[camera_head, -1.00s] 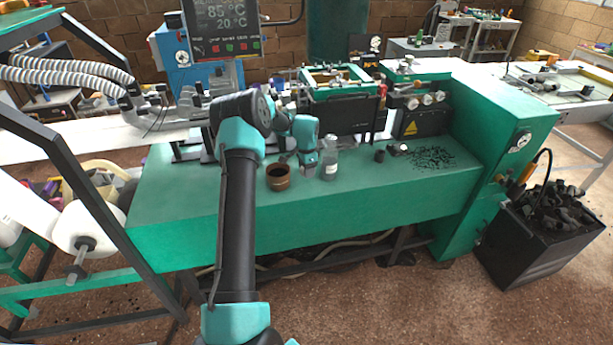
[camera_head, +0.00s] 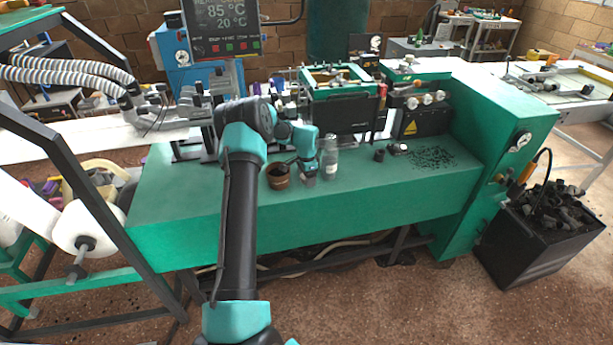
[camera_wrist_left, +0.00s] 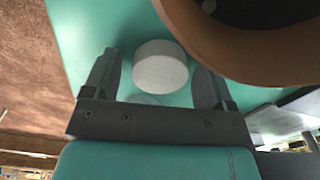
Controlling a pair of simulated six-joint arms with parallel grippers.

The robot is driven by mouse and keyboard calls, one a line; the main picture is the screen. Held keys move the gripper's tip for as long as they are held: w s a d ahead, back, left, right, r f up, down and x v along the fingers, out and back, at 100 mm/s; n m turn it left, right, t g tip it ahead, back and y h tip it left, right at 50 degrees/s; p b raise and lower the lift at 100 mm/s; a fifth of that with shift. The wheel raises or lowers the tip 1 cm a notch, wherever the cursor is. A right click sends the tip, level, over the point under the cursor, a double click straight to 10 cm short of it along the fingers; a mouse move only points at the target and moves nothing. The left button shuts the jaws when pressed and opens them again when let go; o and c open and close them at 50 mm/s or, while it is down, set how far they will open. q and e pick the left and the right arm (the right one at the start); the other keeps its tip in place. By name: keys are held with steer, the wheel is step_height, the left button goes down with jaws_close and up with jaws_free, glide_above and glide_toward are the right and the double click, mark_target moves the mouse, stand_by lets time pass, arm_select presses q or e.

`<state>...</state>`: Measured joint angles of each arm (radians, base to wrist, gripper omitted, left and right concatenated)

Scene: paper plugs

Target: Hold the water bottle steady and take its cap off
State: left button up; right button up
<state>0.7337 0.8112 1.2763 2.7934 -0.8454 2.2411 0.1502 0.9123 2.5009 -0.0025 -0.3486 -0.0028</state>
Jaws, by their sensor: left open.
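The clear water bottle (camera_head: 331,160) stands upright on the green bench, right of the brown pot (camera_head: 278,176). My left gripper (camera_head: 309,179) points down close beside the bottle's left side. In the left wrist view the gripper's two fingers (camera_wrist_left: 160,82) are apart, with a pale round cap (camera_wrist_left: 160,72) between them. I cannot tell whether a finger touches it. The bottle's body is mostly hidden there. The brown pot's rim (camera_wrist_left: 240,72) is close at the upper right. My right gripper is not in view.
The green bench (camera_head: 215,205) has free room at its front. A black knob (camera_head: 379,155) and scattered black plugs (camera_head: 434,157) lie to the right. The machine frame (camera_head: 340,92) stands behind. A black bin of plugs (camera_head: 545,235) stands at the far right.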

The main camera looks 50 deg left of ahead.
arm_select(q)
steer(key=shift+r, duration=0.1)
step_height(320, 180, up, 12)
stand_by(0.7)
steer(key=shift+d, duration=0.1)
stand_by(0.5)
